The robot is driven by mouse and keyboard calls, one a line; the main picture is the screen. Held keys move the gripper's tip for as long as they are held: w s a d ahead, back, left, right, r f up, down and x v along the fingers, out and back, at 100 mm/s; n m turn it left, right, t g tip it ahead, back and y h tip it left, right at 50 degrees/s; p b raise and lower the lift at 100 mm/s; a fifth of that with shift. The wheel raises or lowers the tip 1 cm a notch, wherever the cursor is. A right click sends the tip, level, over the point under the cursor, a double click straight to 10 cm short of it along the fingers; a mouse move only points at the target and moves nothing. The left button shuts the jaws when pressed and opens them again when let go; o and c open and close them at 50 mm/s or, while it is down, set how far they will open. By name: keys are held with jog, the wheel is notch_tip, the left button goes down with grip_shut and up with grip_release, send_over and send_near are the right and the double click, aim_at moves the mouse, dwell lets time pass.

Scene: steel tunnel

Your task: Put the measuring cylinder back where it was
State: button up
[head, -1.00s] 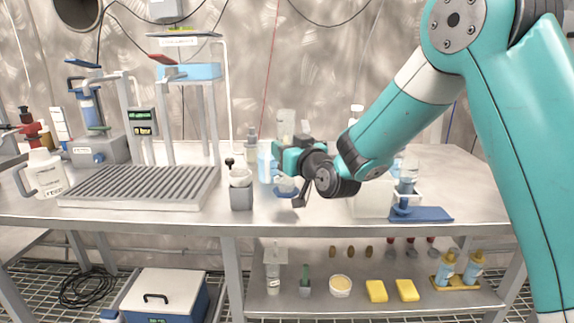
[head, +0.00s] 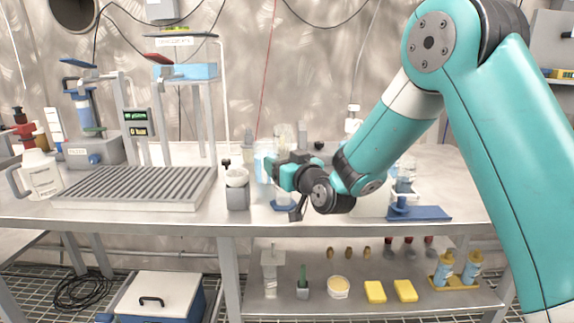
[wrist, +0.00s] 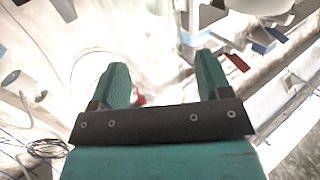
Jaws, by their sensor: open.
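The measuring cylinder, a clear upright tube (head: 285,136) with a blue foot (head: 284,206), appears to stand on the steel bench, left of centre in the head view. My gripper (head: 278,171) is level with its middle and hides that part. In the wrist view, the two teal fingers of my gripper (wrist: 162,72) are apart. The gap between them is washed out and I cannot make out the cylinder there.
A grey holder with a white cup (head: 237,192) stands close left of the cylinder. A pale blue vessel (head: 263,160) is just behind. A ribbed tray (head: 135,188) lies further left. A blue-based stand (head: 420,213) is at right. Bare bench (head: 340,222) lies in front.

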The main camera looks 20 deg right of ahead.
jog(key=shift+s+r, duration=0.1)
jog(key=shift+r, duration=0.05)
jog(key=b+v, duration=0.6)
jog(key=v, duration=0.5)
jog(key=s+a+f+n+g+y, duration=0.4)
jog(key=s+a+g, duration=0.6)
jog(key=s, duration=0.2)
jog(key=s+d+f+g+h, duration=0.1)
jog(key=s+g, duration=0.3)
jog(key=s, duration=0.4)
jog(key=s+d+f+g+h, duration=0.1)
jog(key=s+g+h, duration=0.2)
jog(key=s, duration=0.5)
jog(key=shift+d+f+g, duration=0.3)
jog(key=shift+d+g, duration=0.1)
jog(key=shift+g, duration=0.1)
jog(key=shift+s, duration=0.1)
